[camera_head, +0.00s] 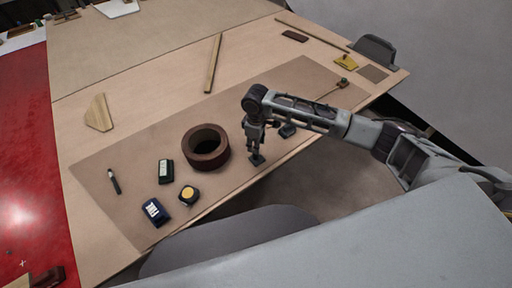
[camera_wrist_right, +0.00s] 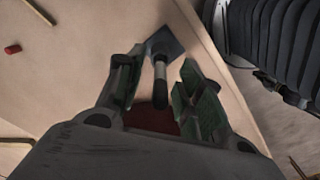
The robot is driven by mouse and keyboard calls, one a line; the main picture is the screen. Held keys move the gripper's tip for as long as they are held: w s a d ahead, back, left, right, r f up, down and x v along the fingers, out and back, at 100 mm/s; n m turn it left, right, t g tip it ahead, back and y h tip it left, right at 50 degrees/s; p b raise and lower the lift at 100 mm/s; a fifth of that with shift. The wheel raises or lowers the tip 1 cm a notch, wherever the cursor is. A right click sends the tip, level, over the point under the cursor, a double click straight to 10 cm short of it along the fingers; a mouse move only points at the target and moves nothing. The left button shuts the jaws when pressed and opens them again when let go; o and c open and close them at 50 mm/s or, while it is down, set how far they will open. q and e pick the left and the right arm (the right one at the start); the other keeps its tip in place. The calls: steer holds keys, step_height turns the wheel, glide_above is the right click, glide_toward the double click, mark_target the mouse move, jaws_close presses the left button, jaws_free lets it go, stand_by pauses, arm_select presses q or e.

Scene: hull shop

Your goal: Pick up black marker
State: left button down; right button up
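The black marker (camera_head: 115,182) lies on the left part of the brown mat, a slim black stick with a lighter end. My right gripper (camera_head: 258,150) points down at the mat's front edge, right of the dark tape roll and well away from the marker. In the right wrist view its fingers (camera_wrist_right: 160,92) are spread. Between them shows a tool with a dark square plate (camera_wrist_right: 167,43), a metal shank and a black handle; the fingers look apart from it. The marker is not recognisable in that view. My left gripper is out of view.
A thick dark-red roll (camera_head: 206,148), a green-black box (camera_head: 166,171), a yellow-faced tape measure (camera_head: 188,195) and a blue box (camera_head: 155,212) stand on the brown mat (camera_head: 130,160). A small dark object (camera_head: 287,130) lies by my right forearm. A wooden wedge (camera_head: 98,112) lies behind.

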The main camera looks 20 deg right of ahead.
steer(key=shift+f, duration=1.45)
jaws_close()
